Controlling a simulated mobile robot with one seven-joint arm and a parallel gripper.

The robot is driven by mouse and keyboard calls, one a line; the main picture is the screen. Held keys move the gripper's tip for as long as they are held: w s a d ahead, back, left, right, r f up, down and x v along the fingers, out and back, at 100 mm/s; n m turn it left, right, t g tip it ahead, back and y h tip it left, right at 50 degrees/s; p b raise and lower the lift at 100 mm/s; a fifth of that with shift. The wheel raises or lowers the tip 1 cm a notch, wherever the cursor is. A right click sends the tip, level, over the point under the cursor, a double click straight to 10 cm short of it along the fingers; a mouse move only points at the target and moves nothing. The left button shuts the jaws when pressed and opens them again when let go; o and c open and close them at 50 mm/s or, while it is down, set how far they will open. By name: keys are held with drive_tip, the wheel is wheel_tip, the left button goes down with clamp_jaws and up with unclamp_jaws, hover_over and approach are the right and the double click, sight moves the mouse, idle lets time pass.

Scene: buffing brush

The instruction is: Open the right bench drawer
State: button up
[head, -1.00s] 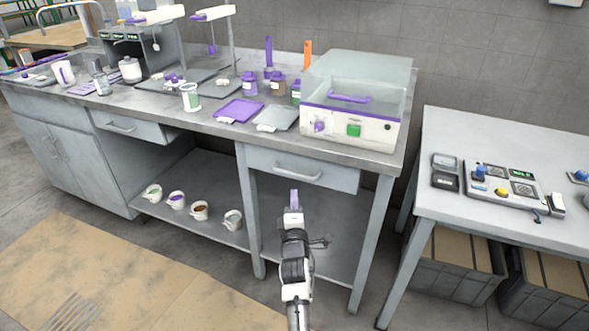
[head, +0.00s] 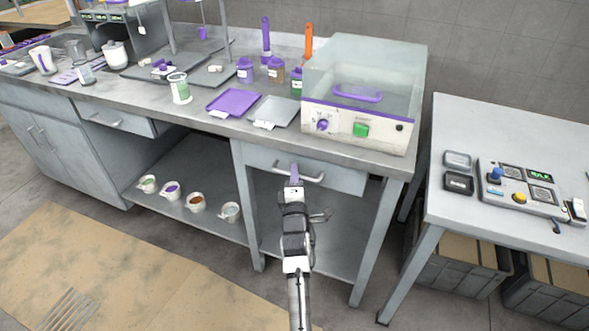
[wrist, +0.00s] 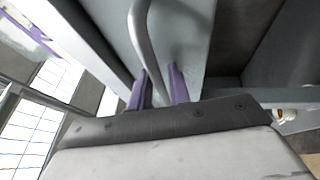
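The right bench drawer (head: 345,181) is a grey front under the bench top, and it looks closed. Its curved metal bar handle (head: 315,179) is partly hidden behind my gripper (head: 294,172) in the head view. In the wrist view, the two purple fingers of my gripper (wrist: 160,88) stand apart, with the handle (wrist: 143,40) running down between them. A gap shows between the fingers, so they look open around the bar; contact cannot be told.
The bench top (head: 200,125) above holds a purple tray (head: 234,102), a grey tray (head: 273,112) and a glass-lidded bath (head: 355,125). A lower shelf (head: 190,175) holds several small cups. A side table (head: 455,215) stands to the right.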

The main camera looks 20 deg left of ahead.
idle(0.3)
clamp_jaws()
